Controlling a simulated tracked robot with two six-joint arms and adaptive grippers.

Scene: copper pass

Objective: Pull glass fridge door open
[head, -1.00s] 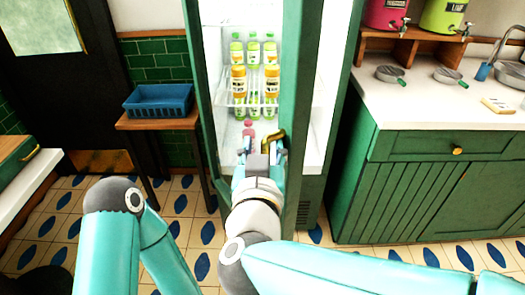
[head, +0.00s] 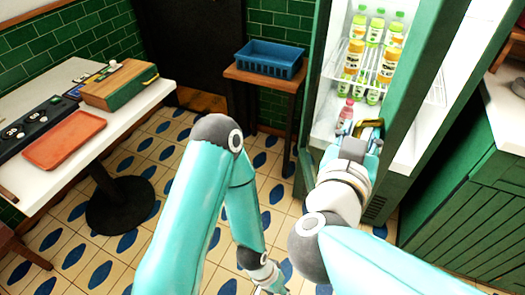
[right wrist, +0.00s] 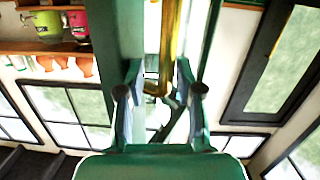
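The tall green-framed fridge has a glass door (head: 422,75), and bottles show behind the pane. The door seems ajar: white interior (head: 465,70) shows beyond its right stile. A brass handle (head: 370,127) is on that stile. My right gripper (head: 362,141) is at the handle. In the right wrist view, the fingers of my right gripper (right wrist: 159,75) stand apart on either side of the brass handle (right wrist: 169,40), with a gap visible; I see no firm grip.
A blue basket (head: 270,58) stands on a small wooden table (head: 262,80) left of the fridge. A white table (head: 150,100) with an orange tray (head: 65,140) is at far left. A green cabinet (head: 465,190) stands right of the fridge. Tiled floor (head: 120,225) lies open between.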

